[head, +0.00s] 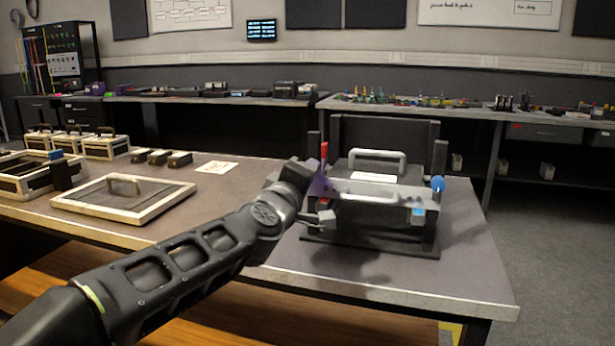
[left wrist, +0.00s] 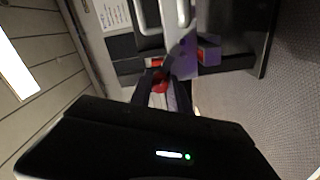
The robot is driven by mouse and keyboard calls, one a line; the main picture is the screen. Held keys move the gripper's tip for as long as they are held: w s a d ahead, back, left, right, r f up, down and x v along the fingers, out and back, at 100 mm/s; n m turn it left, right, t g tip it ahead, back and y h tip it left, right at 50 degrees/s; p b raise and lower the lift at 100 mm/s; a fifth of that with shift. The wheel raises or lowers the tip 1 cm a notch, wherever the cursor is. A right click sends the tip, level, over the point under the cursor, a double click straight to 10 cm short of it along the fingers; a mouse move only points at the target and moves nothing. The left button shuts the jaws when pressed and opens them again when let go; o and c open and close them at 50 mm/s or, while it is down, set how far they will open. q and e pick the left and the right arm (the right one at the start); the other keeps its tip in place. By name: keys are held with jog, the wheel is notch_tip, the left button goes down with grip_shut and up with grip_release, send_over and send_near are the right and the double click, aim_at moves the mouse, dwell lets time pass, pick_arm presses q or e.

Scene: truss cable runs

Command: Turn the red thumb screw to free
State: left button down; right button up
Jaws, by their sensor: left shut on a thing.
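The black unit with a grey carry handle (head: 377,162) stands on the near table. My left gripper (left wrist: 163,88) is at its left side. In the left wrist view its two dark fingers are closed around the red thumb screw (left wrist: 160,84), which shows only as a small red patch between them. In the head view the hand and wrist cover that spot, and the screw cannot be made out clearly. A red upright piece (head: 324,151) shows just above the hand. A blue round knob (head: 438,184) is at the unit's right side. My right gripper is in neither view.
A framed lid with a handle (head: 122,197) lies flat on the table to the left. Open cases (head: 30,182) and small dark blocks (head: 160,157) are beyond it. A paper sheet (head: 216,167) lies behind. The table's right front corner is clear.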

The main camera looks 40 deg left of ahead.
pick_arm(q)
jog(key=n+b, duration=0.1)
jog(key=n, duration=0.6)
dwell(0.4)
jog(key=c, duration=1.2)
grip_release()
jog(key=shift+c, duration=0.2)
jog(key=shift+s+r, duration=0.1)
jog(key=p+v, duration=0.2)
jog(key=v, duration=0.5)
jog(key=shift+s+d, duration=0.15)
jog(key=shift+s, duration=0.15)
